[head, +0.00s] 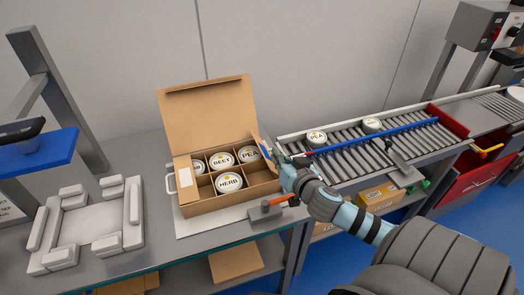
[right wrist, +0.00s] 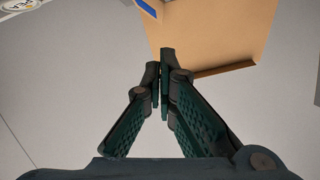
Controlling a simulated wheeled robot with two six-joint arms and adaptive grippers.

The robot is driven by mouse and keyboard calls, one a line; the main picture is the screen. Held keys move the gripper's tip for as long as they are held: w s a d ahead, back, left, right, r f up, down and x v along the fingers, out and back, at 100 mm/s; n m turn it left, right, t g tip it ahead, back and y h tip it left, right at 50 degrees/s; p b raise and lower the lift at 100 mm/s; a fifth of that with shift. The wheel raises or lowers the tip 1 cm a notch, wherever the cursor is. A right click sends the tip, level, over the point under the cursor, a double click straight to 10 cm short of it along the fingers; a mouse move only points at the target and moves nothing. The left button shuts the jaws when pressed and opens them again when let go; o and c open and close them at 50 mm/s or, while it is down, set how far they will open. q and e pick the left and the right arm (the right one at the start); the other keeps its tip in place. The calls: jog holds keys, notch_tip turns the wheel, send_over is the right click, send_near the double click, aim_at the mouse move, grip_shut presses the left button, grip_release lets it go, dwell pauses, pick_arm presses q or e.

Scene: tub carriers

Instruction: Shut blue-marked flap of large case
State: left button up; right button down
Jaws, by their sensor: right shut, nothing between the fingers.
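The large case (head: 228,203) is an open cardboard box on the bench, in the middle of the head view. Its tall lid (head: 207,115) stands up at the back. Its compartments hold several white tubs, with BEET (head: 221,160), HERB (head: 229,182) and PEA (head: 248,153) labels. The blue-marked flap (head: 262,152) stands up, tilted, at the case's right end. My right gripper (head: 284,168) is shut and empty just right of that flap; contact cannot be told. In the right wrist view, the closed fingers (right wrist: 162,62) overlap a brown cardboard panel (right wrist: 222,30). My left gripper is not in view.
A roller conveyor (head: 370,150) with a blue rail and two tubs runs right of the case. An orange-handled tool (head: 278,201) lies by the bench's front right. A grey fixture (head: 88,222) stands left. A flap with a white label (head: 184,172) stands at the case's left end.

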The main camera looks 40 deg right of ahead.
aim_at(264, 154)
jog(key=x, duration=0.9)
jog(key=shift+w+b, duration=0.3)
jog(key=f, duration=0.2)
jog(key=a+f, duration=0.1)
jog(key=f, duration=0.1)
jog(key=shift+a+b, duration=0.2)
jog(key=shift+b, duration=0.15)
jog(key=shift+f, duration=0.1)
